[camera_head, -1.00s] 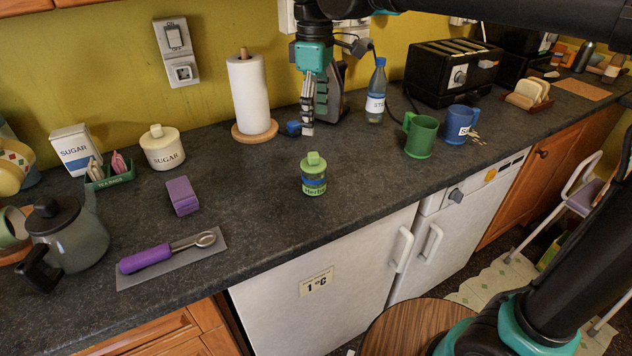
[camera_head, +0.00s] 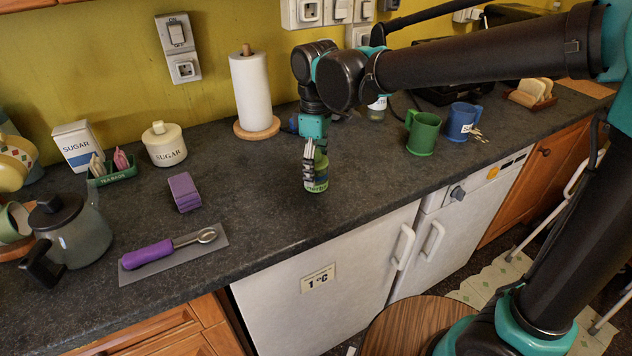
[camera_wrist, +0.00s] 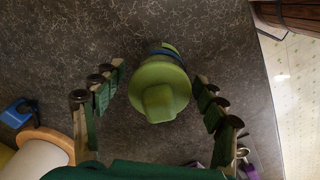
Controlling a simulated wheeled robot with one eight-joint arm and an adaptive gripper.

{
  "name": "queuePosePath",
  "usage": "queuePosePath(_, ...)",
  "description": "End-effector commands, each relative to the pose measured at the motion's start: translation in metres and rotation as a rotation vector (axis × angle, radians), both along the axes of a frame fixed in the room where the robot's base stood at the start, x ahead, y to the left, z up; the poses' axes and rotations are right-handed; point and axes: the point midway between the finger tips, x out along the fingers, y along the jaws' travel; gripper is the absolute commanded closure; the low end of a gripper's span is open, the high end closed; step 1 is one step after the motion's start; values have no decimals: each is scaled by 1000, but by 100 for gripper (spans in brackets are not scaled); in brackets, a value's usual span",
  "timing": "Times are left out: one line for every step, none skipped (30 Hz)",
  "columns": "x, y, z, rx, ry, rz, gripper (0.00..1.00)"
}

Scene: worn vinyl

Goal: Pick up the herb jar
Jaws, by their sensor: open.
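The herb jar (camera_head: 319,181) is a small green jar with a blue band and a label, standing upright on the dark worktop near its front edge. My gripper (camera_head: 311,180) is in front of it in the head view and hides part of it. In the wrist view the herb jar (camera_wrist: 160,88) shows its green lid from above, between the two fingers of my gripper (camera_wrist: 161,92). The fingers are open, with a gap on each side of the jar.
A paper towel roll (camera_head: 251,92) stands behind to the left, and a purple box (camera_head: 184,192) lies further left. A green mug (camera_head: 422,133) and a blue mug (camera_head: 462,122) stand to the right. The worktop around the jar is clear.

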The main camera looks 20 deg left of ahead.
Motion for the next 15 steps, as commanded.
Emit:
queuePosePath(0, 0, -8, 0, 0, 0, 28)
queuePosePath(0, 0, -11, 0, 0, 0, 28)
queuePosePath(0, 0, -15, 0, 0, 0, 28)
queuePosePath(0, 0, -17, 0, 0, 0, 28)
queuePosePath(0, 0, -19, 0, 0, 0, 28)
queuePosePath(0, 0, -21, 0, 0, 0, 28)
queuePosePath(0, 0, -21, 0, 0, 0, 28)
queuePosePath(0, 0, -22, 0, 0, 0, 28)
queuePosePath(0, 0, -22, 0, 0, 0, 28)
queuePosePath(0, 0, -22, 0, 0, 0, 28)
queuePosePath(0, 0, -22, 0, 0, 0, 28)
queuePosePath(0, 0, -22, 0, 0, 0, 28)
queuePosePath(0, 0, -22, 0, 0, 0, 28)
queuePosePath(0, 0, -22, 0, 0, 0, 32)
queuePosePath(0, 0, -21, 0, 0, 0, 37)
